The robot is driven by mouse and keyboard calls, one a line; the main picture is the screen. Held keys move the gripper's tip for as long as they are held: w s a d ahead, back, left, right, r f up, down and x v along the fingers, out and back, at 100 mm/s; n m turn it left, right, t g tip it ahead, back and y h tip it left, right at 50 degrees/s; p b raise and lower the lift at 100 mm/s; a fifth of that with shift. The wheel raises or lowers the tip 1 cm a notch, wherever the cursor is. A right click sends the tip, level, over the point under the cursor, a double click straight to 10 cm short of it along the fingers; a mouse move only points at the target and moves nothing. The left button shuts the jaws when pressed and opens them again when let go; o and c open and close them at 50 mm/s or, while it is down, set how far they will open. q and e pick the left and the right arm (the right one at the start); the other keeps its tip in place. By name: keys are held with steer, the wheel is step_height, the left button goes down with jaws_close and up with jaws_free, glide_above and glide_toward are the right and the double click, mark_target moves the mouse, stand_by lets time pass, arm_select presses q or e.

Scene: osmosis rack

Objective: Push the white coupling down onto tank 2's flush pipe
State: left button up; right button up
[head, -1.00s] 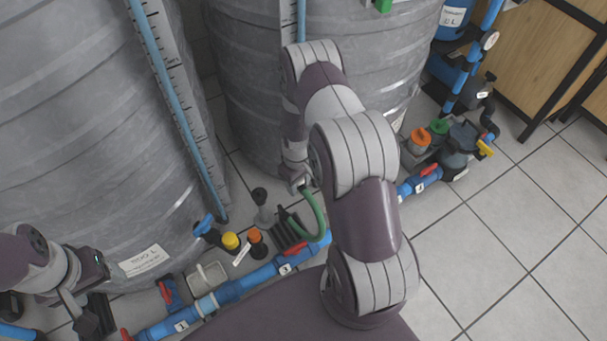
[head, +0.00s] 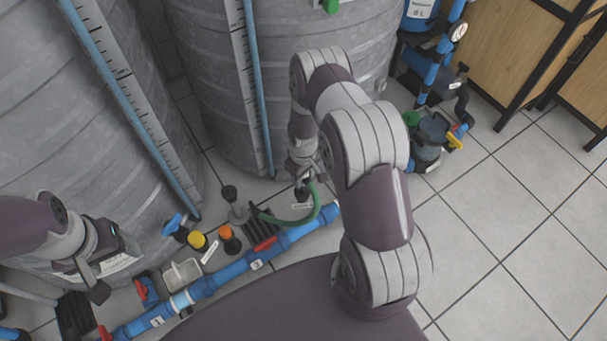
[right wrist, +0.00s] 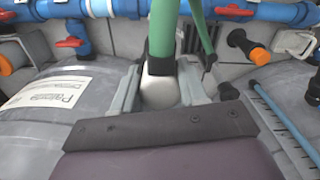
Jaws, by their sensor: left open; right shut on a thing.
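My right gripper (head: 303,188) is low in front of the second grey tank (head: 215,85). In the right wrist view my right gripper (right wrist: 160,85) is shut on a rounded white coupling (right wrist: 160,93). A black collar and a green hose (right wrist: 163,30) sit above the coupling in that view. In the head view the green hose (head: 300,222) curves down from the gripper towards the blue pipe, and the coupling is hard to make out. My left gripper (head: 98,290) is open and empty by the first tank. I cannot make out which pipe is tank 2's flush pipe.
A blue pipe (head: 228,277) with red valve handles runs along the floor. A pump (head: 432,135) stands at the right. The tiled floor at the right is clear.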

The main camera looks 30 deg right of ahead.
mark_target(303, 190)
steer(key=shift+f+b, duration=2.35)
steer(key=shift+f, duration=0.4)
steer(key=shift+p, duration=0.35)
steer(key=shift+f+b, duration=0.3)
steer(key=shift+f, duration=0.1)
steer(key=o, duration=1.2)
steer(key=shift+c, duration=0.2)
step_height(303, 190, up, 12)
steer(key=p, duration=0.5)
steer(key=shift+f+p, duration=0.2)
steer(key=shift+p, duration=0.15)
steer(key=shift+r, duration=0.6)
